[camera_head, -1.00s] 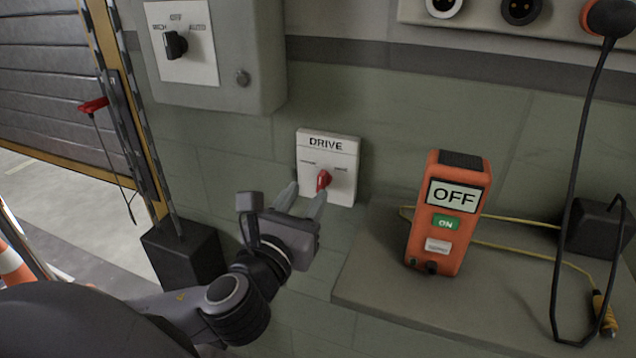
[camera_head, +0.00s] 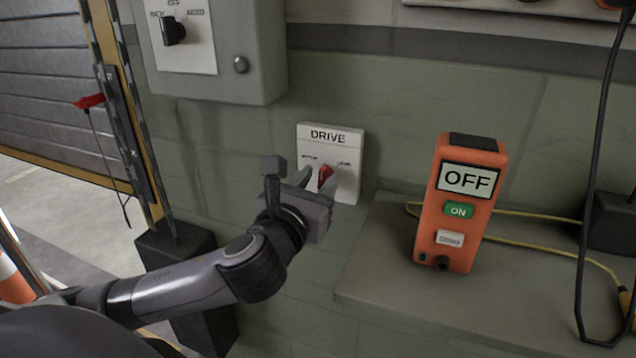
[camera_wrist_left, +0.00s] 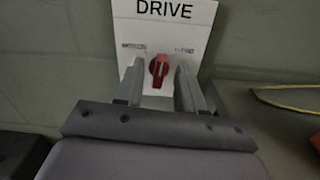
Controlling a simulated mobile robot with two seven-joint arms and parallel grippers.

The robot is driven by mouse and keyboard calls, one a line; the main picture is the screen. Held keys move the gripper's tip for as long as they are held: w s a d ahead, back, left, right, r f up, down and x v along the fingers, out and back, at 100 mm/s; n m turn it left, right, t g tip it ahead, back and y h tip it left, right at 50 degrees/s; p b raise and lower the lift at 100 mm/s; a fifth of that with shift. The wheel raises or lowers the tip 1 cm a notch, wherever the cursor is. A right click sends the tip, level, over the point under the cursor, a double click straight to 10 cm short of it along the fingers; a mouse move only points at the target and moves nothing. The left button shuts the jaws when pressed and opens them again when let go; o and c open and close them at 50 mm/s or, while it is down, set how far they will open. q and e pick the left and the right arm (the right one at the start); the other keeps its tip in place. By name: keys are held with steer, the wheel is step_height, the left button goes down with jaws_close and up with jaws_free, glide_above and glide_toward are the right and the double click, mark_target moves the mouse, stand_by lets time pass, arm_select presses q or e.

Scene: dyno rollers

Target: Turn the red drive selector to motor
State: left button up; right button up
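The red drive selector (camera_head: 325,177) sits on a white plate marked DRIVE (camera_head: 331,137) on the green wall. In the left wrist view the selector (camera_wrist_left: 159,70) stands nearly upright, between a label at its left and one at its right; both labels are too blurred to read. My left gripper (camera_head: 318,184) is at the plate in the head view. In the left wrist view its fingers (camera_wrist_left: 158,84) are open, one on each side of the selector, with gaps between them and the knob. My right gripper is not in view.
An orange handheld box (camera_head: 460,205) with an OFF display and a green ON button stands on a grey shelf (camera_head: 390,285) at right. A grey cabinet (camera_head: 262,40) with a black selector (camera_head: 172,30) hangs above left. A black cable (camera_head: 598,150) hangs at right.

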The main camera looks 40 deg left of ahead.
arm_select(q)
steer(key=shift+w+a, duration=0.1)
steer(key=shift+w, duration=0.2)
jaws_close()
steer(key=n+p, duration=0.2)
steer(key=n, duration=0.1)
steer(key=shift+a, duration=0.1)
steer(key=shift+n+p, duration=0.35)
steer(key=shift+n, duration=0.55)
steer(key=n+p, duration=0.1)
steer(key=n, duration=0.2)
steer(key=shift+s+a, duration=0.1)
steer(key=shift+a, duration=0.05)
steer(key=shift+f+n, duration=0.15)
steer(key=shift+n, duration=0.95)
